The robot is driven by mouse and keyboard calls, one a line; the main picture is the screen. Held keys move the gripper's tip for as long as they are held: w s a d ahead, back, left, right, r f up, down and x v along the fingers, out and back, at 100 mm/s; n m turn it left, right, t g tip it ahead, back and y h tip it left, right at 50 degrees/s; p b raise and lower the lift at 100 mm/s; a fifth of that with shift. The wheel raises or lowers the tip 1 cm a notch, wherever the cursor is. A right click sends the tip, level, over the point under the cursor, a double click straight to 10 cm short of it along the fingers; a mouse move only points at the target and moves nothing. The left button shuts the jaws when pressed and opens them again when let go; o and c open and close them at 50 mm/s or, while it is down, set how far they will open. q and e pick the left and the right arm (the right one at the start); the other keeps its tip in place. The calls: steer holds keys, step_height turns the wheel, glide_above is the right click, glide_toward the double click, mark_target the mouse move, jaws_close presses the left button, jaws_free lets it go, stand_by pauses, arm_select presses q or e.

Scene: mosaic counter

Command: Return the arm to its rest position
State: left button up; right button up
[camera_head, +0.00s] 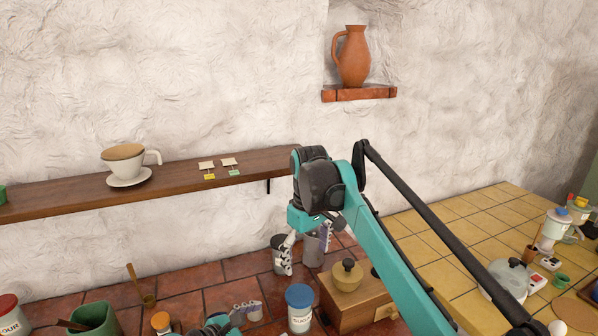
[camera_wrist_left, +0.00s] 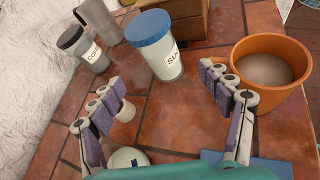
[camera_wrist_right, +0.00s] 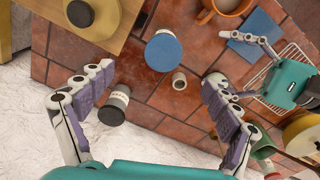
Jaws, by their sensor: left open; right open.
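My right gripper (camera_head: 303,247) is at the end of the teal arm that crosses the head view from the lower right. Its fingers are spread and empty in the right wrist view (camera_wrist_right: 160,78), pointing down over the tiles near the grey coffee canister (camera_wrist_right: 115,105). That canister (camera_head: 278,256) is partly behind a finger in the head view. My left gripper (camera_head: 247,311) shows only in part at the bottom of the head view. In the left wrist view (camera_wrist_left: 160,85) its fingers are wide apart with nothing held, below the blue-lidded sugar canister (camera_wrist_left: 160,50).
The wooden grinder (camera_head: 350,300) and the sugar canister (camera_head: 299,308) stand close to my right arm. A wall shelf (camera_head: 70,196) bears a white dripper cup (camera_head: 124,158). An orange mug (camera_wrist_left: 270,70) stands right of my left fingers. Yellow tiles (camera_head: 440,225) lie partly clear.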

steer(key=s+d+m+t, duration=0.2)
steer(key=s+d, duration=0.5)
arm_select(q)
steer(key=s+a+m+g+y, duration=0.1)
steer(key=s+a+m+y, duration=0.3)
steer(key=s+m, duration=0.4)
steer(key=s+a+f+m+g+y, duration=0.1)
steer(key=s+a+m+y, duration=0.3)
steer(key=m, duration=1.3)
steer(key=s+a, duration=0.1)
steer(key=s, duration=0.3)
steer(key=shift+a+y, duration=0.35)
steer(key=shift+y, duration=0.05)
arm_select(e)
steer(key=s+d+f+m+t, duration=0.2)
steer(key=s+d+f+m, duration=0.1)
steer(key=s+f, duration=0.4)
steer(key=s+d+f+m+t, duration=0.2)
steer(key=s+d+f+m, duration=0.1)
steer(key=s+d+f, duration=0.3)
steer(key=s+f, duration=0.2)
steer(key=s, duration=0.2)
steer(key=shift+f+t, duration=0.2)
steer(key=shift+t, duration=0.1)
steer(key=shift+d, duration=0.1)
